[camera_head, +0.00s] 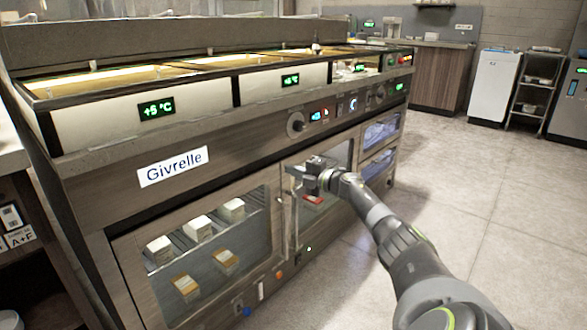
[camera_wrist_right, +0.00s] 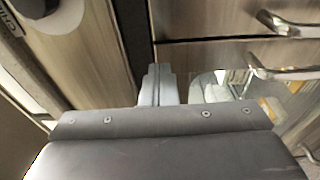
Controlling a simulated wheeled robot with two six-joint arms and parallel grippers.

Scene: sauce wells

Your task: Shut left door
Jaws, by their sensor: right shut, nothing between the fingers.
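The left door (camera_head: 272,279) is a wood-framed glass door low on the front of the Givrelle cabinet. Pale cartons show on shelves behind its glass. It looks flush or nearly flush with the cabinet front; I cannot tell whether a gap remains. My right gripper (camera_head: 300,172) is near the upper part of the seam between the left door and the middle glass door (camera_head: 333,157). Its fingers are shut and empty, and they show in the right wrist view (camera_wrist_right: 156,85) close to the cabinet front. I cannot tell whether they touch it. My left gripper is out of view.
The cabinet (camera_head: 110,160) has knobs and green displays above the doors. Metal handles (camera_wrist_right: 285,72) show at the right of the wrist view. Glass-fronted drawers (camera_head: 380,131) are farther right. The tiled floor (camera_head: 480,190) on the right is clear.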

